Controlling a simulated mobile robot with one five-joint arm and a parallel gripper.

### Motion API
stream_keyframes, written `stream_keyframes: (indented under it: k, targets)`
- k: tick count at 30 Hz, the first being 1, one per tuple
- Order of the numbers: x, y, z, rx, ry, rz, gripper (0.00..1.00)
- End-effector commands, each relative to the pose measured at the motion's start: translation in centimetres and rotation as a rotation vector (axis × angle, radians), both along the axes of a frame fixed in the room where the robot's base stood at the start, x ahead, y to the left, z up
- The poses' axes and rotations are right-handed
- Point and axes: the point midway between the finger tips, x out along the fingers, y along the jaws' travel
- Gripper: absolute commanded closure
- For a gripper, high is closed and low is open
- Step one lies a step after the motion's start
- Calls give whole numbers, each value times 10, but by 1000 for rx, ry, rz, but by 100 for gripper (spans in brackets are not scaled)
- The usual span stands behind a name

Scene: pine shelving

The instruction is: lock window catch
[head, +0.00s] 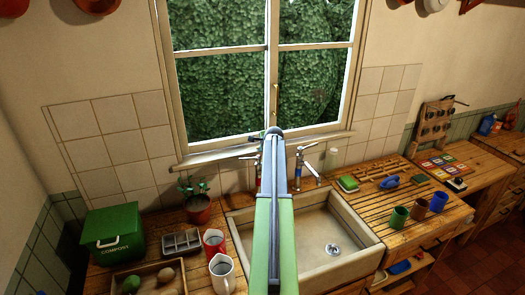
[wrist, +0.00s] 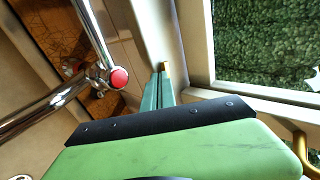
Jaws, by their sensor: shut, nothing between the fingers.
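The window (head: 270,50) is in the upper middle of the head view, with a pale frame and green foliage behind the glass. A small brass piece (head: 276,92), which looks like the catch, is on its central upright; its exact position is too small to tell. In the wrist view a curved brass piece (wrist: 302,152) shows at the lower right beside the pale window frame (wrist: 200,45). My gripper (wrist: 163,72) is shut and empty in the wrist view, pointing toward the wall and frame, apart from the curved brass piece. In the head view my arm hides the fingertips.
A chrome tap with a red cap (wrist: 119,78) is close left of my gripper. Below the window are the sink (head: 340,262), a potted plant (head: 198,208), a white mug (head: 222,270) and a green compost box (head: 112,235). Cups (head: 419,208) stand on the right counter.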

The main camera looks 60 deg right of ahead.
Motion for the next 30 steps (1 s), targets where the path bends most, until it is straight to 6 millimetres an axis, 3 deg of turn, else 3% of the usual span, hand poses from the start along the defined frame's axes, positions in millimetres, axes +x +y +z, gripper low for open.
stream_keyframes:
  k: [26, 30]
  targets:
    - [-18, -2, 0, 0, 0, -2, 100]
    - [-22, 8, 0, 0, 0, 0, 100]
